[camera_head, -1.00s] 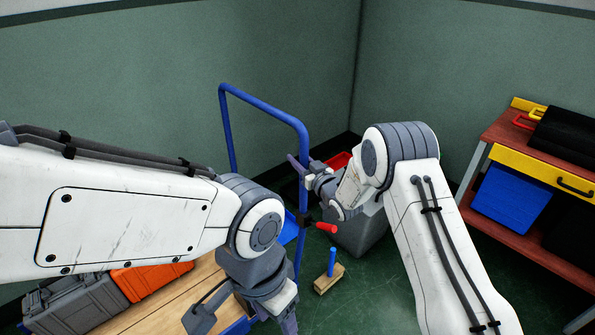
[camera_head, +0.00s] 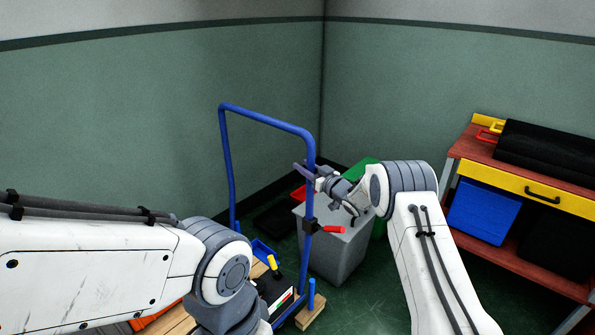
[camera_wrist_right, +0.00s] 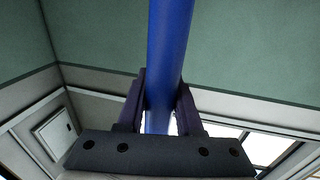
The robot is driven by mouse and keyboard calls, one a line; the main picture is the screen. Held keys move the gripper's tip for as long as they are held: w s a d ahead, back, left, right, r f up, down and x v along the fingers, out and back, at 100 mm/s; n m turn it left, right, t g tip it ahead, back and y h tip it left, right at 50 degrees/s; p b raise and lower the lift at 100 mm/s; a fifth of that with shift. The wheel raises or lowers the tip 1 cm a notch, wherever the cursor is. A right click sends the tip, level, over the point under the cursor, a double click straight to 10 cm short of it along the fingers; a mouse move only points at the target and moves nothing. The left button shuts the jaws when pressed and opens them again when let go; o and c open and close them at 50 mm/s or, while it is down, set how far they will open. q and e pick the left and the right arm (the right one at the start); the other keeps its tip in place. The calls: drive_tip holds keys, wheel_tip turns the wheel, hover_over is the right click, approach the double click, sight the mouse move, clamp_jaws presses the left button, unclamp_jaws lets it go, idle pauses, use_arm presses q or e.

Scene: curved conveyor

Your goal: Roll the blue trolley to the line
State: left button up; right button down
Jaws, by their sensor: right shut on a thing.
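The blue trolley (camera_head: 268,119) shows in the head view by its tall tubular push handle, left of centre. Part of its wooden deck (camera_head: 180,322) shows at the bottom, mostly behind my left arm. My right gripper (camera_head: 309,171) is shut on the right upright of the handle, below its top corner. In the right wrist view the blue tube (camera_wrist_right: 170,50) runs between the two fingers (camera_wrist_right: 160,110). My left arm crosses the lower left, but its gripper is below the picture edge. No line on the floor is visible.
A grey bin (camera_head: 335,250) stands behind the handle near the room corner. A workbench (camera_head: 470,145) with a blue bin (camera_head: 484,210) stands right.

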drive_tip(key=shift+w+d, duration=0.4)
drive_tip(key=shift+d, duration=0.05)
drive_tip(key=c, duration=0.6)
unclamp_jaws()
drive_tip(key=p+v, duration=0.1)
drive_tip(key=v, duration=0.9)
drive_tip(key=shift+s+d, duration=0.1)
drive_tip(key=shift+s, duration=0.15)
